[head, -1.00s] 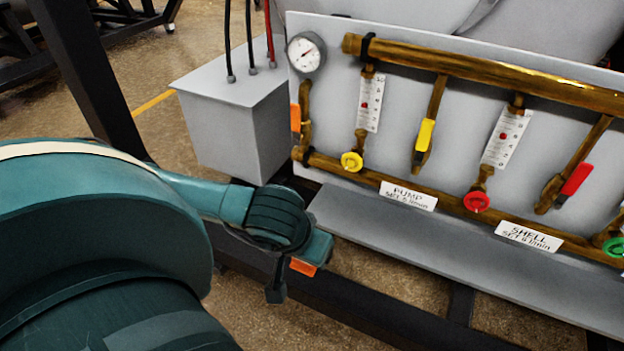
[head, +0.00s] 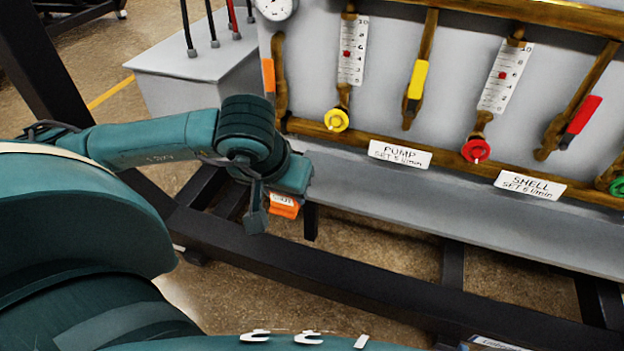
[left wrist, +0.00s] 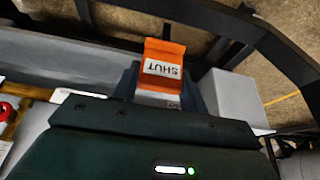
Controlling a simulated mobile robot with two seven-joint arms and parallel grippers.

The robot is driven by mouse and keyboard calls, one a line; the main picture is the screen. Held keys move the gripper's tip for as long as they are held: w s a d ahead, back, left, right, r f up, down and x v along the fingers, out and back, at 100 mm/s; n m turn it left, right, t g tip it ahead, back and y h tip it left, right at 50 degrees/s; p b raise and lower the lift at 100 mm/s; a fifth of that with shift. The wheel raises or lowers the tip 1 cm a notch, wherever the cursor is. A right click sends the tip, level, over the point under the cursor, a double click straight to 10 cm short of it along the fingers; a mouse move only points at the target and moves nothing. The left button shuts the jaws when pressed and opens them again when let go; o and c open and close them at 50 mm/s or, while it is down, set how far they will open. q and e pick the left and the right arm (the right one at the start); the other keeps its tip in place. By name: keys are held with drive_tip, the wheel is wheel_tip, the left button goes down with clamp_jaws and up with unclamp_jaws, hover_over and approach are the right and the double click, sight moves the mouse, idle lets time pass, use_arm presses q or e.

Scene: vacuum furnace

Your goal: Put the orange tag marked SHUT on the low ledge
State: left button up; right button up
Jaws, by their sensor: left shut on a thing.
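The orange tag (head: 284,207) is held in my left gripper (head: 272,205) in the head view, hanging below the wrist near the left end of the low ledge. The low ledge (head: 400,198) is a long grey shelf under the pipe panel, and the part I see is bare. The tag is apart from the ledge's top, off its front left end. In the left wrist view the tag (left wrist: 163,58) sticks out between the dark fingers (left wrist: 160,95), and its white label reads SHUT upside down. The fingers are shut on its pale end. My right gripper is not in view.
The panel behind the ledge carries brass pipes, a yellow-handled valve (head: 416,80), a red-handled valve (head: 581,115) and knobs. PUMP (head: 399,153) and SHELL (head: 530,184) plates sit above the ledge. A dark frame beam (head: 400,285) runs below in front. A grey box (head: 185,65) stands left.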

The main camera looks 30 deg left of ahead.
use_arm(q)
drive_tip(key=b, duration=0.2)
drive_tip(key=shift+w+a+f+b, duration=0.1)
drive_tip(key=shift+w+f+b, duration=0.05)
drive_tip(key=shift+f+b, duration=0.2)
drive_tip(key=w+a, duration=0.1)
drive_tip(key=w, duration=0.3)
drive_tip(key=w+a+f, duration=0.1)
drive_tip(key=w, duration=0.4)
drive_tip(key=w+a+f, duration=0.1)
drive_tip(key=w, duration=0.3)
drive_tip(key=shift+w+a, duration=0.15)
drive_tip(key=shift+w, duration=0.1)
wheel_tip(320, 180, down, 4)
drive_tip(key=shift+r+b, duration=0.1)
drive_tip(key=shift+b, duration=0.4)
drive_tip(key=shift+w, duration=0.2)
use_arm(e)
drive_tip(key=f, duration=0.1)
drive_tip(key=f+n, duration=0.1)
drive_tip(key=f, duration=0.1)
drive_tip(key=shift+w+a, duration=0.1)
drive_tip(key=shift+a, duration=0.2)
use_arm(q)
drive_tip(key=shift+f, duration=0.3)
drive_tip(key=o, duration=1)
